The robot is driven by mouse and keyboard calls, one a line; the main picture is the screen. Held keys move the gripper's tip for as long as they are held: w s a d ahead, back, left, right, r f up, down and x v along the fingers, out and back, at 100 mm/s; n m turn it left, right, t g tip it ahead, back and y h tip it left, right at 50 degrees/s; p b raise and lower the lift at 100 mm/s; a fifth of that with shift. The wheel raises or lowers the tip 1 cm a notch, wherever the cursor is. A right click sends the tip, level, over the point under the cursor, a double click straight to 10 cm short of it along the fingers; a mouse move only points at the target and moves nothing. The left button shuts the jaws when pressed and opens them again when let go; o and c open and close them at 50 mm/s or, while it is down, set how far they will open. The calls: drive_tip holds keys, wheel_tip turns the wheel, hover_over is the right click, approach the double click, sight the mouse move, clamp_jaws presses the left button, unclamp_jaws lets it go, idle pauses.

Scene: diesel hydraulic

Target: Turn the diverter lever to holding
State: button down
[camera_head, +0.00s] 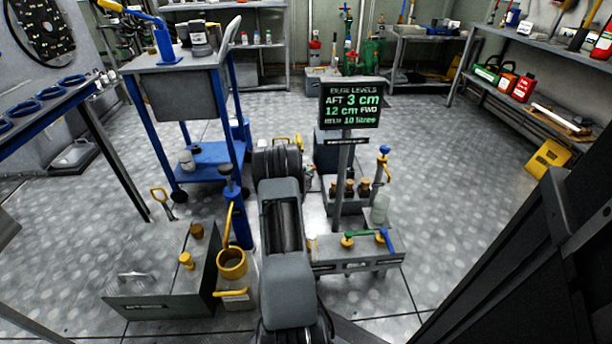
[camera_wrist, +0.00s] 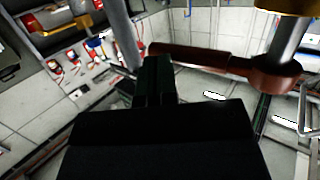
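A reddish-brown lever (camera_wrist: 205,59) crosses the upper part of the wrist view. Its round hub (camera_wrist: 277,74) sits at the right on a grey upright post. I cannot tell whether it is the diverter lever, and no label on it is readable. My gripper (camera_wrist: 155,75) is dark in the wrist view, its fingers by the lever's left end. I cannot tell whether they touch the lever or how far apart they are. In the head view my arm hides the gripper.
A display (camera_head: 351,104) reads aft 3 cm, 12 cm fwd, 10 litres. A grey box (camera_head: 165,280) and a yellow pot (camera_head: 231,264) stand left of my arm. A blue cart (camera_head: 213,155) is behind them. Open floor (camera_head: 450,170) lies to the right.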

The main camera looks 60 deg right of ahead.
drive_tip(key=shift+d, duration=0.35)
idle(0.4)
drive_tip(key=s+a+r+p, duration=0.2)
drive_tip(key=s+a+p, duration=0.2)
drive_tip(key=s+a, duration=0.3)
drive_tip(key=shift+s+a+r+p, duration=0.35)
drive_tip(key=shift+s+a, duration=0.05)
drive_tip(key=shift+a, duration=1.75)
